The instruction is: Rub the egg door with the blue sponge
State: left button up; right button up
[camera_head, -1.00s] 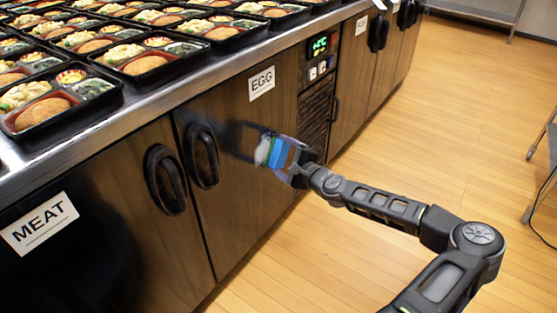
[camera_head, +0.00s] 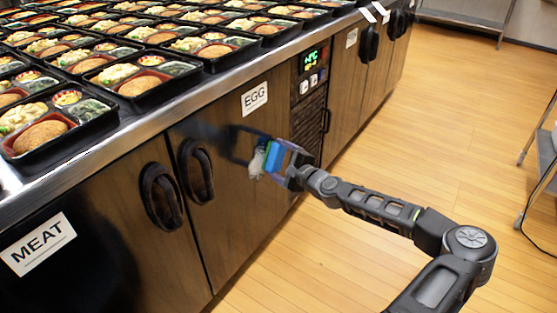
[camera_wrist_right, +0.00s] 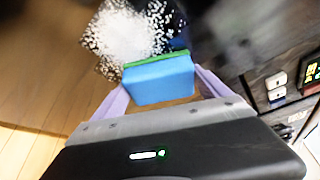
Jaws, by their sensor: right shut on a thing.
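The EGG door (camera_head: 236,214) is a dark wood-look cabinet door with a white EGG label (camera_head: 254,98) at its upper right and a black handle (camera_head: 196,170) at its left. My right gripper (camera_head: 275,158) is in front of this door, shut on the blue sponge (camera_head: 272,156). In the right wrist view the sponge (camera_wrist_right: 158,80) sits between the lilac fingers, with a green layer on its far side. A white foamy patch (camera_wrist_right: 125,35) lies just beyond the sponge. I cannot tell whether the sponge touches the door. My left gripper is not in view.
A control panel (camera_head: 311,75) with a lit display is right of the EGG door. The MEAT door (camera_head: 110,225) is to its left. Several filled bento trays (camera_head: 45,135) stand on the counter above. The wooden floor (camera_head: 440,130) is clear beside my arm.

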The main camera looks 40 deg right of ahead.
aim_at(264, 161)
jog(key=shift+a+r, duration=0.2)
jog(key=shift+r, duration=0.05)
jog(key=shift+s+a+p, duration=0.25)
jog(key=shift+a+p, duration=0.25)
jog(key=shift+a, duration=0.5)
jog(key=shift+s+a, duration=0.25)
jog(key=shift+a, duration=0.4)
jog(key=shift+f, duration=0.1)
jog(key=shift+s+a+p, duration=0.3)
jog(key=shift+a+p, duration=0.35)
jog(key=shift+a, duration=0.25)
jog(key=shift+s+a, duration=0.25)
jog(key=shift+a, duration=0.45)
